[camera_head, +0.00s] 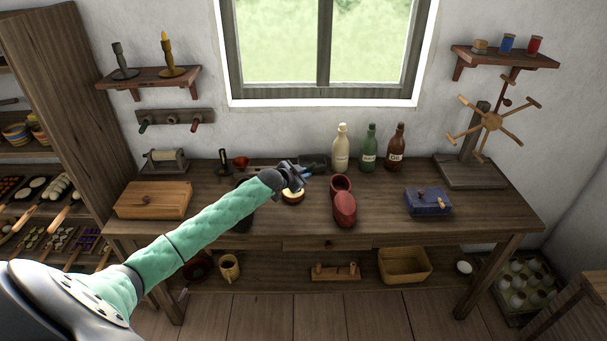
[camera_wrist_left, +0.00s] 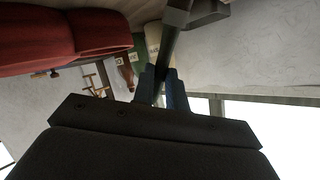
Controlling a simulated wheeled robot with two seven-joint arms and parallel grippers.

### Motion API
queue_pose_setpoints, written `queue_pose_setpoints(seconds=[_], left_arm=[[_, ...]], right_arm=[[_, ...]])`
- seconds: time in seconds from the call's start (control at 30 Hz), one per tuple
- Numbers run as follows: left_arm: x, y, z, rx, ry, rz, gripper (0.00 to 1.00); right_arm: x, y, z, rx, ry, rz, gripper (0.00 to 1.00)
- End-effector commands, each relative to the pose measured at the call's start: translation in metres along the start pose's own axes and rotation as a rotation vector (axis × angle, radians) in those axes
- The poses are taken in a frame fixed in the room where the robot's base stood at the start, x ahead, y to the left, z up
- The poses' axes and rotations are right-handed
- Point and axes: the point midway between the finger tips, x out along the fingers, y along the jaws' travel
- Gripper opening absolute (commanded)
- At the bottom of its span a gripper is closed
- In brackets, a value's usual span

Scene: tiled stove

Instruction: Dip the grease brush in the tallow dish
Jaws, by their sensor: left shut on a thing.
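My left gripper (camera_head: 303,170) is above the back middle of the workbench. In the left wrist view its blue fingers (camera_wrist_left: 163,88) are shut on a dark rod-like handle (camera_wrist_left: 172,48), which I take to be the grease brush. The handle widens into a dark block at the top edge of that view; bristles cannot be made out. The tallow dish (camera_head: 292,197), a small round dish with a cream-coloured filling, sits on the bench just below the gripper, partly hidden by it. Whether the brush touches the tallow cannot be told. My right gripper is not in view.
A wooden box (camera_head: 153,200) is at the left, a blue box (camera_head: 428,202) at the right. A dark object (camera_head: 313,160) lies behind the gripper.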

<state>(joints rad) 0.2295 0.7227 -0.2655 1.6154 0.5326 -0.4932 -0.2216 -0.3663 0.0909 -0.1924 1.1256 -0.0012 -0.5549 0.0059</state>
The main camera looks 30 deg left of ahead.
Motion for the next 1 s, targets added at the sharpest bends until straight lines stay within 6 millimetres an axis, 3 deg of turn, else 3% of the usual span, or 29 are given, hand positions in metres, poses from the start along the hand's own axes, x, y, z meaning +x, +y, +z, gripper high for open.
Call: queue_pose_setpoints(seconds=[0.53,1.0], left_arm=[[0.000,0.000,0.000,0.000,-0.002,0.001,0.00],[-0.011,-0.011,-0.023,0.000,-0.001,0.001,0.00]], right_arm=[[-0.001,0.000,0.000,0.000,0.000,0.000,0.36],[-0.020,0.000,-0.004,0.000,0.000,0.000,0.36]])
